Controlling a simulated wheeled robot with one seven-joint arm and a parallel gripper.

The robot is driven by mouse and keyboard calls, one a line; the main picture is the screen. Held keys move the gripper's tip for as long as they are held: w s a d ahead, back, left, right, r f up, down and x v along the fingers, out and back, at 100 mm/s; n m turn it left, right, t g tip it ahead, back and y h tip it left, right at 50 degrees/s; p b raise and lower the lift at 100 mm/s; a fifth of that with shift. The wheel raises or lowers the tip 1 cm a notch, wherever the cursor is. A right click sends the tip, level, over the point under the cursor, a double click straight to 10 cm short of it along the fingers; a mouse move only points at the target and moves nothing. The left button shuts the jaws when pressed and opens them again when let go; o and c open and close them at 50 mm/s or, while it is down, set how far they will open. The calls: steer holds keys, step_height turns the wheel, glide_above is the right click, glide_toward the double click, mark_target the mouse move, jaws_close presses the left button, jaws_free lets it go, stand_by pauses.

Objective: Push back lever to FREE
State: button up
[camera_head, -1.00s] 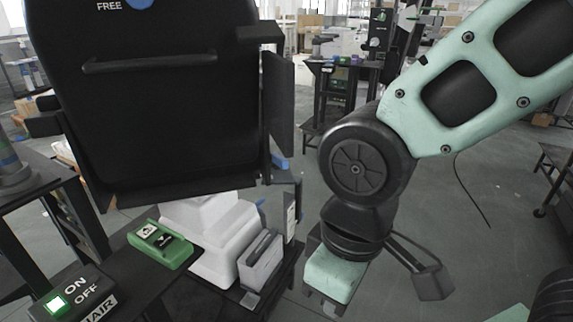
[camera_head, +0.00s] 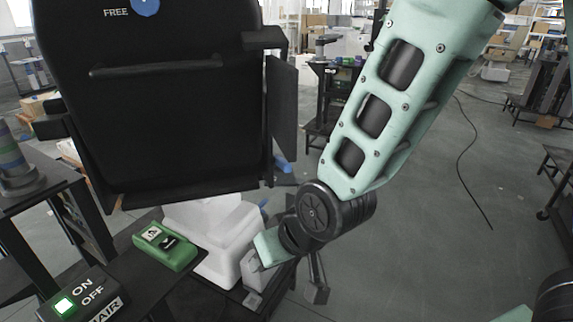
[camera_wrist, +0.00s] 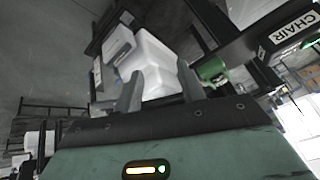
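The black chair back (camera_head: 160,125) stands upright at the left of the head view. A white FREE label (camera_head: 116,12) is near its top edge. A blue round part (camera_head: 146,6) sits just right of the label, cut off by the frame top; I cannot tell whether it is the lever or its pivot. My gripper (camera_wrist: 160,88) shows two grey fingers apart with nothing between them in the wrist view. They point at the white chair base (camera_wrist: 152,62).
A green control box (camera_head: 165,246) and a black CHAIR ON/OFF box (camera_head: 80,300) with a lit green button sit on dark stands at lower left. A dark side panel (camera_head: 283,105) flanks the chair back. Open grey floor (camera_head: 430,220) lies to the right.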

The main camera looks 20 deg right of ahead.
steer(key=w+d+f+m+t, duration=0.2)
steer(key=w+t, duration=0.1)
steer(key=w, duration=0.3)
steer(key=m+t+h+p, duration=0.15)
steer(key=t+h, duration=0.25)
steer(key=t, duration=0.6)
glide_toward(288, 171)
steer(key=w+p, duration=0.3)
steer(key=w, duration=0.9)
steer(key=shift+d+p, duration=0.1)
steer(key=shift+p, duration=0.3)
jaws_close()
